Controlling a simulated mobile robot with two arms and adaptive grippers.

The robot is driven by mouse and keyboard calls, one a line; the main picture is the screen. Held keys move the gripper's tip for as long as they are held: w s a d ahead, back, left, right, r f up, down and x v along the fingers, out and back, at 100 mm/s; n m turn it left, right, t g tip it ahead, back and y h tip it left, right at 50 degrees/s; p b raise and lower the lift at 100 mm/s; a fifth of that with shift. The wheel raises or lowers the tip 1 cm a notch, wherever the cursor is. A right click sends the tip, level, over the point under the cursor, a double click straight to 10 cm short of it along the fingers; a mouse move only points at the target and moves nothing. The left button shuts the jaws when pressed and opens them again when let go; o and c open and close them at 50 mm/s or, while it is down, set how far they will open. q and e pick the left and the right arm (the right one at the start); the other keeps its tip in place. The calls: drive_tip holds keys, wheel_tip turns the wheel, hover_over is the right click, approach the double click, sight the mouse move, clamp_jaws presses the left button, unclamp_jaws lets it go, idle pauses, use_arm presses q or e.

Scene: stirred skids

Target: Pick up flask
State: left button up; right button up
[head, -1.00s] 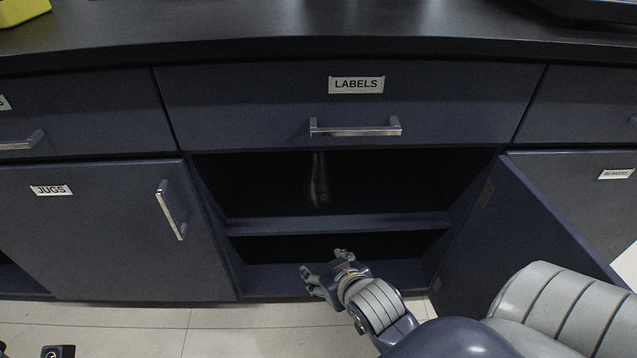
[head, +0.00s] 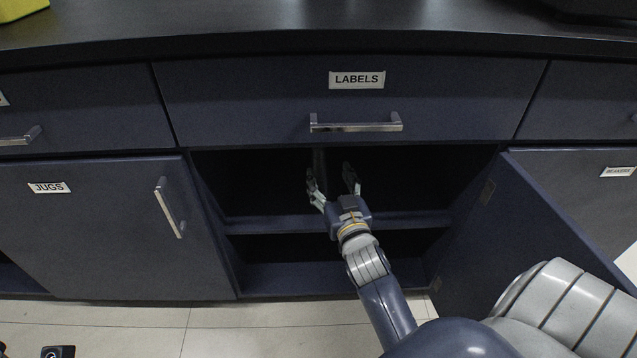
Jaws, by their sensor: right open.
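The flask (head: 319,163) stands on the upper shelf inside the open cabinet under the LABELS drawer. It is a dim, narrow, glassy shape deep in shadow, and its lower part is hard to make out. My right gripper (head: 333,178) is open and empty at the cabinet opening, above the shelf's front edge. Its two fingers point inward, with the flask between them in the picture, nearer the left finger. I cannot tell how far the fingertips are from it in depth. My left gripper is not in view.
The cabinet door (head: 530,235) hangs open on the right. The shelf (head: 270,225) splits the cabinet, and the lower space looks empty. The LABELS drawer (head: 245,105) is closed just above the opening. The JUGS door (head: 100,235) is shut on the left.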

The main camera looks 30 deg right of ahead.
sight(321, 163)
drive_tip(key=shift+x, duration=1)
drive_tip(key=shift+a+r+b+x, duration=0.1)
drive_tip(key=shift+b+x, duration=0.35)
drive_tip(key=shift+x, duration=0.45)
drive_tip(key=shift+a+r+b+x, duration=0.15)
drive_tip(key=shift+b+x, duration=0.3)
drive_tip(key=shift+x, duration=0.45)
drive_tip(key=shift+a+r+b+x, duration=0.1)
drive_tip(key=shift+b+x, duration=0.35)
drive_tip(key=shift+x, duration=0.5)
drive_tip(key=shift+w, duration=0.1)
clamp_jaws()
